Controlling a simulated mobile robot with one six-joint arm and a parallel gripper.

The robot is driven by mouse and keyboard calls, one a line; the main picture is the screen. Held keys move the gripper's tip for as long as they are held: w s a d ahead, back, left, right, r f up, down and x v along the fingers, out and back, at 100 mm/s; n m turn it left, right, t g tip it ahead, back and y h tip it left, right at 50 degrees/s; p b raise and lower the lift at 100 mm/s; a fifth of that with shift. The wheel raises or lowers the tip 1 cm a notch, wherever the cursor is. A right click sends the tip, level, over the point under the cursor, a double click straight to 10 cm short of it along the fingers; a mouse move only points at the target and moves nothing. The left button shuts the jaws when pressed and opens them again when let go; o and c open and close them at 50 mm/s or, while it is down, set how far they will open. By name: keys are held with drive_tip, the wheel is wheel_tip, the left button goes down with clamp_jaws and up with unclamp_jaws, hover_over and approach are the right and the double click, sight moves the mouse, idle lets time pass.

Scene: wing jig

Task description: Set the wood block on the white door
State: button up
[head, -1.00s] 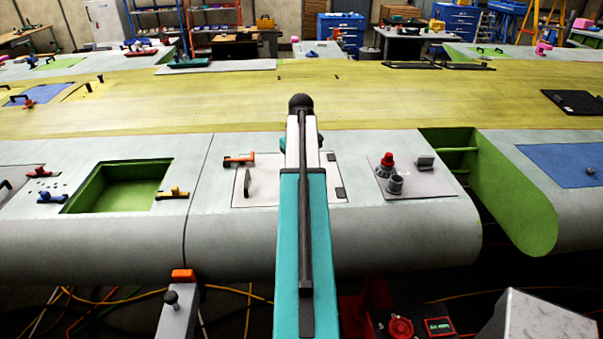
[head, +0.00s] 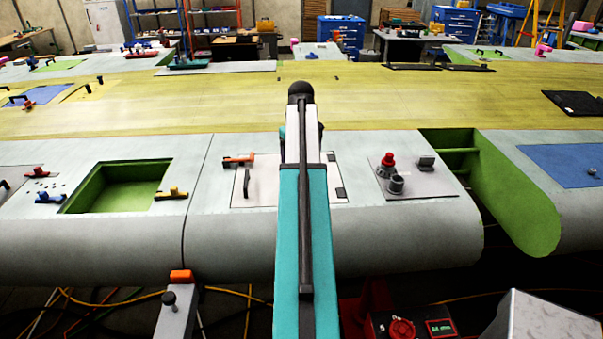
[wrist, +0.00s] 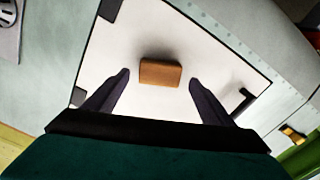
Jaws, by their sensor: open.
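The wood block (wrist: 160,72) is a small brown block lying on the white door (wrist: 115,45) in the wrist view. My gripper (wrist: 159,77) is open, with its two dark fingers apart on either side of the block. A gap shows between each finger and the block. In the head view the white door (head: 262,190) lies on the grey wing skin, partly hidden behind my arm. The block and my gripper are hidden behind my arm there.
A dark upright handle (head: 247,182) stands on the door's left part. An orange clamp (head: 239,159) sits at its upper left edge. To the right, a grey plate (head: 425,185) carries a red-topped fitting (head: 387,164). An open green recess (head: 120,185) lies to the left.

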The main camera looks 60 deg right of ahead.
wheel_tip(320, 180, up, 9)
drive_tip(key=b, duration=0.3)
idle(0.4)
drive_tip(key=shift+f, duration=0.1)
idle(0.7)
